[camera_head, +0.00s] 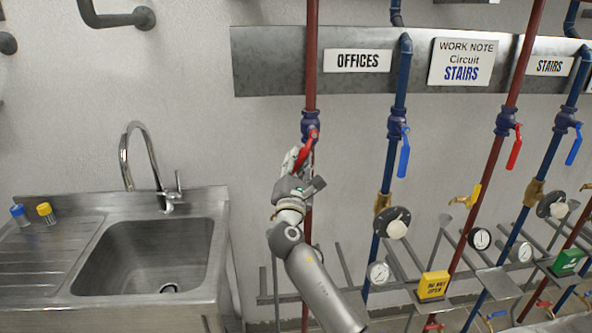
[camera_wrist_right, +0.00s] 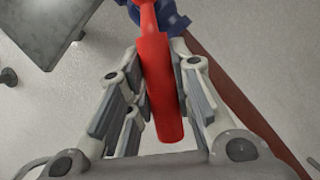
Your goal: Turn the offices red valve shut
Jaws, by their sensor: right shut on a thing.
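The offices red valve has a blue body (camera_head: 310,123) on a dark red pipe (camera_head: 312,50), just left of the OFFICES sign (camera_head: 357,60). Its red handle (camera_head: 308,147) slopes down and slightly left from the body. My right gripper (camera_head: 299,160) is shut on this handle and hides its lower part in the head view. In the right wrist view the red handle (camera_wrist_right: 158,85) lies between the fingers of my right gripper (camera_wrist_right: 155,98), with the blue valve body (camera_wrist_right: 172,18) beyond. My left gripper is not in view.
A blue handle (camera_head: 404,152) hangs on the pipe to the right. The stairs red handle (camera_head: 514,153) hangs farther right. Gauges (camera_head: 379,273) and a yellow tag (camera_head: 433,285) are lower right. A steel sink (camera_head: 150,257) with a tap (camera_head: 128,160) is at left.

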